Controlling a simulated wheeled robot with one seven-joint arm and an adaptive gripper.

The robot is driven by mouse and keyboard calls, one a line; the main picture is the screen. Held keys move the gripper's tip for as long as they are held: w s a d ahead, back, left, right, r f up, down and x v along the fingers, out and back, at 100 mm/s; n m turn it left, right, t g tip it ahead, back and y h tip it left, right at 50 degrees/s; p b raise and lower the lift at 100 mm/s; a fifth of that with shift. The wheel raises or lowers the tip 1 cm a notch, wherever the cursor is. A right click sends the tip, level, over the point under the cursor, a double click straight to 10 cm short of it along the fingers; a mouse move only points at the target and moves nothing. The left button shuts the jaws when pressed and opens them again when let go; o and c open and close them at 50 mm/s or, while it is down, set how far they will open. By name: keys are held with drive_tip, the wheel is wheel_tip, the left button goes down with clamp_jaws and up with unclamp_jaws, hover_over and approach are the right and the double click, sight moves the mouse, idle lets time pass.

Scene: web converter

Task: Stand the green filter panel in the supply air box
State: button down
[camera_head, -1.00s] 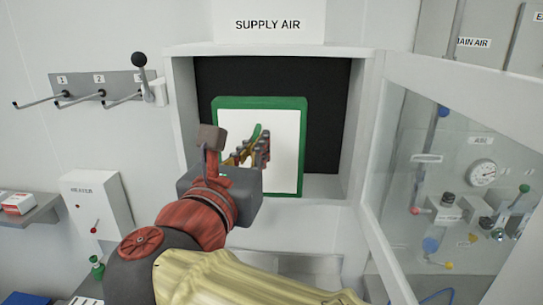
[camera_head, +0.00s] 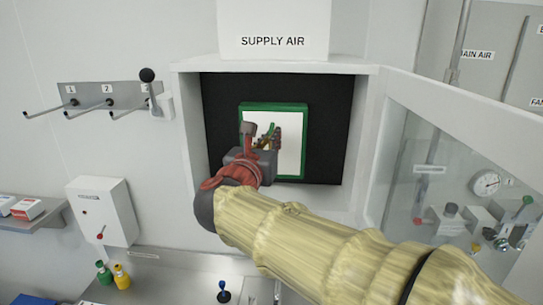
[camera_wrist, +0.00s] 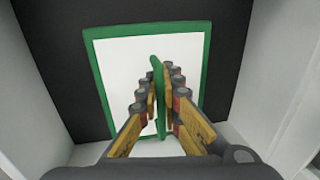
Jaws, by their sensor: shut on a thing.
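The green filter panel (camera_head: 291,152) is a white sheet with a green frame. It is upright inside the supply air box (camera_head: 363,140), in front of the box's black back. In the wrist view the panel (camera_wrist: 120,75) looks slightly tilted in the picture, with a green grip fin (camera_wrist: 157,75) standing out from its middle. My gripper (camera_wrist: 160,100) is shut on this fin. In the head view my gripper (camera_head: 268,138) reaches into the box and covers the panel's lower left. I cannot tell whether the panel's bottom edge touches the box floor or its face touches the back.
A clear door (camera_head: 440,170) stands open at the right of the box. A rail with hooks (camera_head: 110,95) and a black-knobbed lever (camera_head: 148,76) are on the left wall. A white switch box (camera_head: 103,210) and a shelf (camera_head: 40,217) are lower left. Green and yellow bottles (camera_head: 112,273) stand below.

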drive_tip(key=f, duration=0.4)
drive_tip(key=shift+w+f+p, duration=0.25)
drive_tip(key=shift+f+p, duration=0.05)
drive_tip(key=shift+f, duration=0.2)
drive_tip(key=shift+f, duration=0.15)
drive_tip(key=c, duration=2)
unclamp_jaws()
drive_tip(key=shift+s+a+r, duration=0.1)
drive_tip(key=shift+s+r, duration=0.1)
drive_tip(key=shift+s, duration=0.05)
drive_tip(key=b+v, duration=0.1)
drive_tip(key=v, duration=1)
drive_tip(key=shift+s+b, duration=0.25)
drive_tip(key=shift+b, duration=0.1)
